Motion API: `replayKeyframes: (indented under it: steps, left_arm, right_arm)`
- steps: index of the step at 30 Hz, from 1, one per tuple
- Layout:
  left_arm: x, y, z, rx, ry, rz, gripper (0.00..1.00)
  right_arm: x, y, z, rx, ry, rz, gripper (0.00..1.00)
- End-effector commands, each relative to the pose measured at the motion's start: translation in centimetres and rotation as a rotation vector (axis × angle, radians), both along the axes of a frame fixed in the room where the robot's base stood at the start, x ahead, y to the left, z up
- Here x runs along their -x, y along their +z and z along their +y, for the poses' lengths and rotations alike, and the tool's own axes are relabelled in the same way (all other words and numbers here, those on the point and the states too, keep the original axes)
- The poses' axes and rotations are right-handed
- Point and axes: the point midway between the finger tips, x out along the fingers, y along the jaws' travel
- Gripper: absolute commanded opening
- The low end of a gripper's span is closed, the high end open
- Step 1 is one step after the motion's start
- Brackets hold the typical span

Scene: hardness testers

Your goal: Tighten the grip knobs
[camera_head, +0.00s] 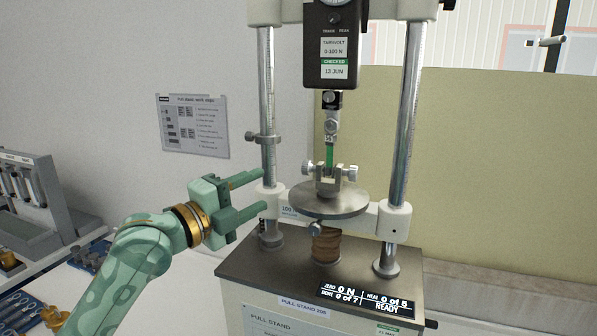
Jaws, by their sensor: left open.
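The pull stand (320,276) stands in the middle of the camera_head view. Its lower grip (329,188) sits on a round metal plate (328,203). One silver grip knob (308,168) is on the grip's left side and another (352,173) on its right. A green strip (329,156) hangs from the upper clamp (331,125) down to the lower grip. My left gripper (263,190) is open, its two green fingers pointing right. It is left of the left knob, near the left column, with nothing seen between the fingers. My right gripper is out of view.
Two upright columns (405,130) flank the grip, with a small clamp (262,138) on the left one. A force gauge (333,45) hangs above. The display (367,299) shows 0 N and READY. Blue trays with tools (30,312) lie at the lower left.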

Motion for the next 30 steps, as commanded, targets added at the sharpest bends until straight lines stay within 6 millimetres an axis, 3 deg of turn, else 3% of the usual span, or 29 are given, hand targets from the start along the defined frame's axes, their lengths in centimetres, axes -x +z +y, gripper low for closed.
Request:
replayKeyframes:
  steps: [6,12,18,28,30]
  left_arm:
    - [-4.0,0.5,-4.2,0.005,-0.003,0.005,0.50]
    - [-7.0,0.8,-7.2,0.002,-0.001,0.003,0.50]
    - [-8.4,0.8,-8.5,0.000,0.000,0.003,0.50]
    - [-8.6,0.9,-8.7,-0.001,0.000,0.002,0.50]
    - [-8.6,0.8,-8.7,-0.001,0.000,0.002,0.31]
  right_arm:
    - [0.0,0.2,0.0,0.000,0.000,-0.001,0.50]
    - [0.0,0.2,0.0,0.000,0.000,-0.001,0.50]
    - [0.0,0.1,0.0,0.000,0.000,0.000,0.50]
    - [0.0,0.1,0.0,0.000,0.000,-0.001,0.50]
    - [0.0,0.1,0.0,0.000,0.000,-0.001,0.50]
